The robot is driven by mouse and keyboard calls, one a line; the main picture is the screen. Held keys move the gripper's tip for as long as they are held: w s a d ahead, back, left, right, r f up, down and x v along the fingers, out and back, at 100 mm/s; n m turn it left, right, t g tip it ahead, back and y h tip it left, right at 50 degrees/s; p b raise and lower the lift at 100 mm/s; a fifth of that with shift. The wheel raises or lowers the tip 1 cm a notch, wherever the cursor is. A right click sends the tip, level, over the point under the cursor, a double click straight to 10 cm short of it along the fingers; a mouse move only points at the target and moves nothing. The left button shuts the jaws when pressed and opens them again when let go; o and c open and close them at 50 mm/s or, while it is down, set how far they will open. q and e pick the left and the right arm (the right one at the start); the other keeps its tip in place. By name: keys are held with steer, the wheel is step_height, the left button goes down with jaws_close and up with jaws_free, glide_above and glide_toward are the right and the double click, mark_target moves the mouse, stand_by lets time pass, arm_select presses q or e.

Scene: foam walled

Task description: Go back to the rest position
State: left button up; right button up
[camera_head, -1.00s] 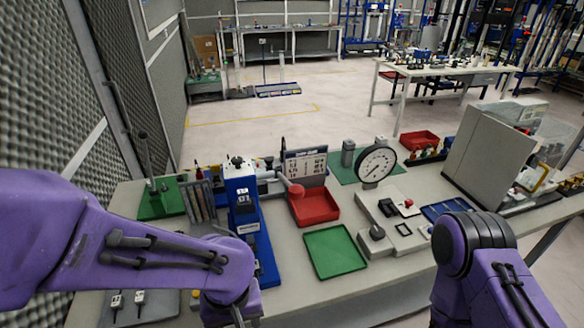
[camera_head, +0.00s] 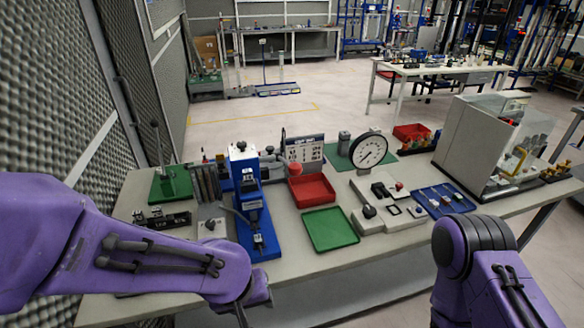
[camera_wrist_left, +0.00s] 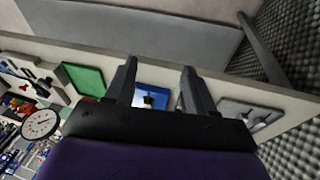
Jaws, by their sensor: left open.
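My left arm comes in from the left in the head view, with its wrist low over the near table edge; the gripper is mostly cut off at the bottom of the picture. The left wrist view shows my left gripper (camera_wrist_left: 158,76) with two dark fingers apart and nothing between them. Behind the fingers lie the table edge and a blue-based device. My right arm (camera_head: 490,270) stands at the lower right of the head view; its gripper is out of frame.
The table (camera_head: 290,260) holds a blue press (camera_head: 244,178), a red tray (camera_head: 311,190), a green tray (camera_head: 330,229), a dial gauge (camera_head: 368,151) and a grey-walled case (camera_head: 472,143). A foam wall (camera_head: 50,90) is close on the left. Open floor lies beyond the table.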

arm_select(q)
steer(key=w+a+f+n+t+b, duration=0.2)
steer(key=w+a+f+t+b, duration=0.1)
steer(key=w+a+f+t, duration=0.3)
steer(key=s+a+f+n+y+b, duration=0.1)
steer(key=a+f+b, duration=0.1)
steer(key=a+f, duration=0.3)
steer(key=s+a+f+y+b, duration=0.1)
steer(key=s+a+f, duration=0.15)
steer(key=f, duration=0.45)
steer(key=s+a+f+g+y+b, duration=0.1)
steer(key=s+a+f, duration=0.3)
steer(key=s+f, duration=0.4)
steer(key=s+a+f+n+g+y+b, duration=0.1)
steer(key=s+a+f+g+y+b, duration=0.1)
steer(key=s+f, duration=0.7)
steer(key=s+a+g+b, duration=0.1)
steer(key=s+a+g, duration=0.1)
steer(key=a, duration=0.1)
steer(key=shift+s+g, duration=0.3)
steer(key=shift+s, duration=0.05)
